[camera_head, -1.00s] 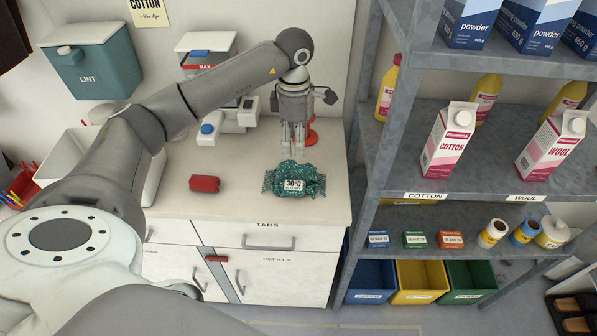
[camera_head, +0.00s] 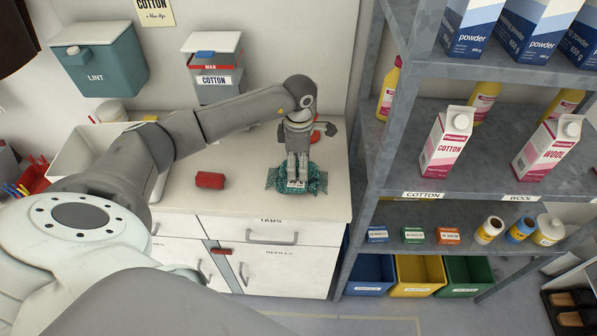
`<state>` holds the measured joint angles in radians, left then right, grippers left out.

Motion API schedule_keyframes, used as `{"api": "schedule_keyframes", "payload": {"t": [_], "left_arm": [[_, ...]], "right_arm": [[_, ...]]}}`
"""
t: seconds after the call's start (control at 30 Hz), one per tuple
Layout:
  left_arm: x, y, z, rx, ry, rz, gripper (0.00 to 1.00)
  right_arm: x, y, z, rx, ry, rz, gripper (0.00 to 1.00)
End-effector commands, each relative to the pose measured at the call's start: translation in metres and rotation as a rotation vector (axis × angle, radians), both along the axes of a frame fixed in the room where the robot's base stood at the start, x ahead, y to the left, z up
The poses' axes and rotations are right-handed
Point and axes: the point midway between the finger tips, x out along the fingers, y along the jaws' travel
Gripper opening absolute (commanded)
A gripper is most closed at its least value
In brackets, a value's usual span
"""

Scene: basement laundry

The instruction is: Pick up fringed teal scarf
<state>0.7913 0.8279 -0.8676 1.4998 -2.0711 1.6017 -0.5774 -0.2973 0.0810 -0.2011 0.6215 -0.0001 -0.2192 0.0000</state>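The fringed teal scarf (camera_head: 317,179) lies bunched on the white counter, near its front right part. My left gripper (camera_head: 297,184) points down over the middle of the scarf, with its fingertips at the cloth. The fingers hide the scarf's middle and its label. Fringe shows at the scarf's left side. I cannot tell whether the fingers are open or closed on the cloth. My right gripper is not in view.
A red rolled cloth (camera_head: 210,180) lies left of the scarf on the counter (camera_head: 235,203). A grey metal shelf (camera_head: 384,160) with cartons and bottles stands close on the right. A white basin (camera_head: 85,155) is at the left. A teal lint bin (camera_head: 103,62) hangs on the wall.

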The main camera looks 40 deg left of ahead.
Motion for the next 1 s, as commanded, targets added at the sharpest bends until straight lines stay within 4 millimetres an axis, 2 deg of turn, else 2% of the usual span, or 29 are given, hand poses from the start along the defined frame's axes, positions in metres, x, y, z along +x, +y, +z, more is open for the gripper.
{"api": "schedule_keyframes", "payload": {"t": [0.07,0.33,0.77,0.87,0.97,1.0], "left_arm": [[0.000,0.000,0.000,0.000,0.000,0.000,0.36],[0.000,0.000,0.001,0.000,0.000,0.000,0.01],[0.000,0.000,0.004,0.000,-0.001,0.000,0.00],[0.001,0.000,0.012,0.000,-0.004,0.000,0.00],[0.002,0.001,0.027,0.001,-0.008,0.000,0.00],[-0.004,0.006,0.037,0.002,-0.006,0.002,0.00]], "right_arm": [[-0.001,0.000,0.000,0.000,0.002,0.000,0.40],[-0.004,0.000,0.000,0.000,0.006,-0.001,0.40],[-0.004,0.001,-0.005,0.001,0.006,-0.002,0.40],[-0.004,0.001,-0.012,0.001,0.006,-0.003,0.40],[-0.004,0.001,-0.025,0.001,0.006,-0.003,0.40],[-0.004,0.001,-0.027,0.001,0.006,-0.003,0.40]]}}
